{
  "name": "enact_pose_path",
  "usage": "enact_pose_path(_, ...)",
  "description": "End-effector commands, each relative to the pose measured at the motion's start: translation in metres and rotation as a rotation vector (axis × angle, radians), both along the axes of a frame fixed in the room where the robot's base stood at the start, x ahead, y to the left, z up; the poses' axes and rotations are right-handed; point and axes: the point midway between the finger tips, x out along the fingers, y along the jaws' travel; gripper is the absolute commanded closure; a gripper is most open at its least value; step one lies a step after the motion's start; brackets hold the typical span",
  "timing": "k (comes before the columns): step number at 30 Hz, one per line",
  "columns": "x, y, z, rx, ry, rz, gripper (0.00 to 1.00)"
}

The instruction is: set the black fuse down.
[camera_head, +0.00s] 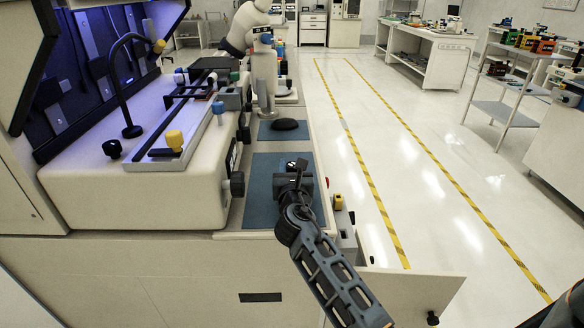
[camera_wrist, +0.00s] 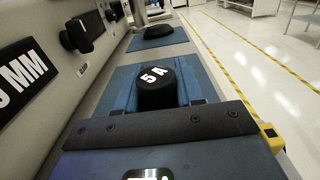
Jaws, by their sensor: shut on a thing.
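The black fuse (camera_wrist: 157,94) is a short black cylinder with "5 A" in white on its top. My gripper (camera_wrist: 160,103) is shut on it, with a blue finger at either side. In the head view my gripper (camera_head: 294,185) is over the nearer blue mat (camera_head: 262,196) on the bench strip beside the machine. The fuse's lower part is hidden, so I cannot tell whether it touches the mat. The nearer mat also shows around the fuse in the wrist view (camera_wrist: 121,90).
A dark round object (camera_head: 284,124) lies on the farther blue mat (camera_head: 270,135). The large cream machine (camera_head: 130,200) with protruding black knobs (camera_head: 237,184) borders the strip on the left. A small yellow item (camera_head: 338,201) sits at the right edge. The floor aisle at right is clear.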

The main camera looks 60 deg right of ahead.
Motion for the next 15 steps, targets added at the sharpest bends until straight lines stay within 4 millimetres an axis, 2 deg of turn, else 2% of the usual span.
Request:
enact_pose_path(12,0.0000,0.0001,-0.0086,0.000,0.000,0.000,0.98)
enact_pose_path(13,0.0000,0.0001,-0.0084,0.000,0.000,0.000,0.62)
enact_pose_path(15,0.0000,0.0001,-0.0078,0.000,0.000,0.000,0.56)
